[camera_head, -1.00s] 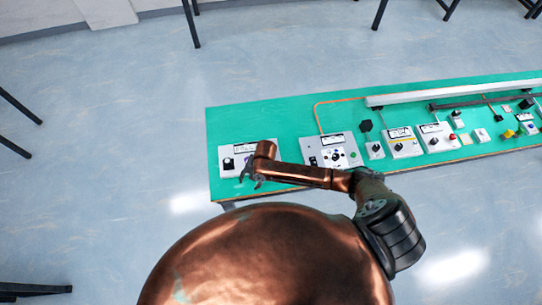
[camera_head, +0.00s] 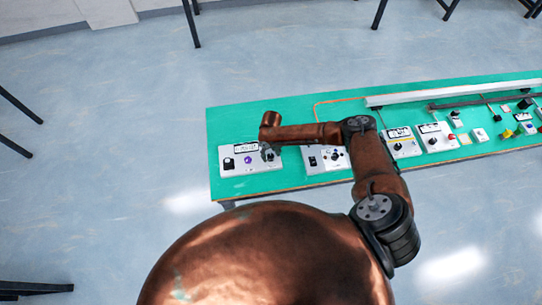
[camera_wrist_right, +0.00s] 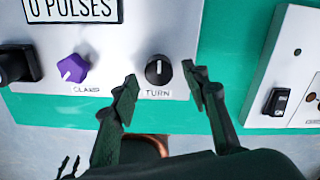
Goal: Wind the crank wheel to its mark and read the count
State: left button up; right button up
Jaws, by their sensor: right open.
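A white panel (camera_head: 236,169) sits at the left end of the green bench. Its display (camera_wrist_right: 72,10) reads "0 PULSES" in the right wrist view. Below it are a purple knob (camera_wrist_right: 73,68), whose label seems to read CLAMP, and a round black knob (camera_wrist_right: 159,71) labelled TURN, its white line pointing up. No other crank wheel is clear. My right gripper (camera_wrist_right: 159,83) is open, with one finger on each side of the TURN knob in the picture; contact cannot be told. My left gripper is not in view.
A black block (camera_wrist_right: 17,65) stands left of the purple knob. A second panel (camera_wrist_right: 290,70) with a black switch (camera_wrist_right: 276,101) stands to the right, across a strip of green bench (camera_wrist_right: 235,60). More devices line the bench farther right.

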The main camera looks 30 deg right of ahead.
jog(key=shift+f, duration=0.9)
jog(key=shift+c, duration=0.3)
grip_shut()
